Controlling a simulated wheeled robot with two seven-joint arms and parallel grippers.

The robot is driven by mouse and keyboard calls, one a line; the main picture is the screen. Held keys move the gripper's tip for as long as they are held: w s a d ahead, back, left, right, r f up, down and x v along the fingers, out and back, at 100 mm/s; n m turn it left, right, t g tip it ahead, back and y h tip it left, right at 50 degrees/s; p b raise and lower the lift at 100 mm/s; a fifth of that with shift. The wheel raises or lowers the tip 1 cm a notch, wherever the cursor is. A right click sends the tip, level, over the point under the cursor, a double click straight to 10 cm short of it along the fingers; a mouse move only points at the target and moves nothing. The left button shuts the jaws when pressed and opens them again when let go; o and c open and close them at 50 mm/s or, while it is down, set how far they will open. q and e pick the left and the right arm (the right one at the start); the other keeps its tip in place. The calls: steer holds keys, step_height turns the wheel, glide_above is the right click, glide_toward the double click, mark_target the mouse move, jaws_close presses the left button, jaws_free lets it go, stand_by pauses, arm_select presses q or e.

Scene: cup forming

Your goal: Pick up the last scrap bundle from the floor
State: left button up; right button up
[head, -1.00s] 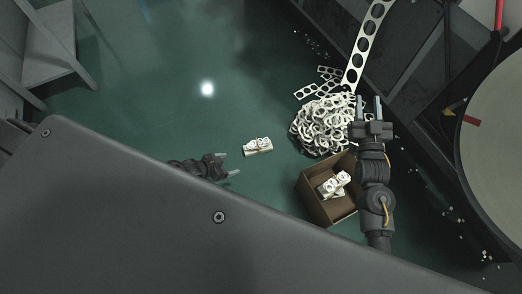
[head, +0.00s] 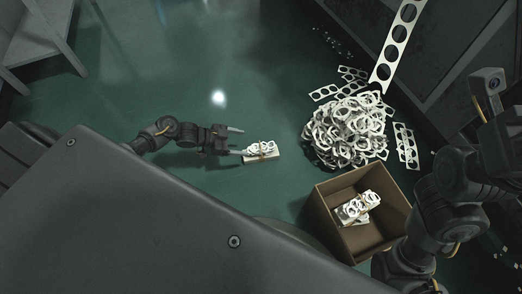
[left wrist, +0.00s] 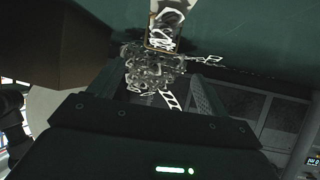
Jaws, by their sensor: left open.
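The scrap bundle (head: 262,150), white punched strips tied together, lies on the green floor left of the scrap pile. My left gripper (head: 240,142) is open just left of it, with its fingers pointing right. The lower fingertip is at the bundle's left edge; I cannot tell whether it touches. A brown cardboard box (head: 327,214) stands at lower right with tied bundles (head: 357,207) inside. My right arm is at the right; its fingers are not seen.
A heap of loose scrap (head: 345,132) lies right of the bundle, with a punched strip (head: 396,47) hanging above it. Loose pieces (head: 406,146) lie beside the heap. A grey metal frame (head: 40,40) stands at upper left.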

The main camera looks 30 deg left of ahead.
mark_target(259, 145)
arm_select(q)
steer(key=b+x, duration=0.1)
steer(key=x, duration=0.3)
steer(key=shift+f+b, duration=0.2)
steer(key=shift+b, duration=0.15)
steer(key=shift+w+d, duration=0.15)
steer(key=shift+d, duration=0.05)
steer(key=b+x, duration=0.4)
steer(key=shift+w+d+f, duration=0.1)
steer(key=shift+f, duration=0.3)
steer(key=shift+w+d, duration=0.2)
steer(key=shift+d, duration=0.1)
steer(key=c, duration=1.2)
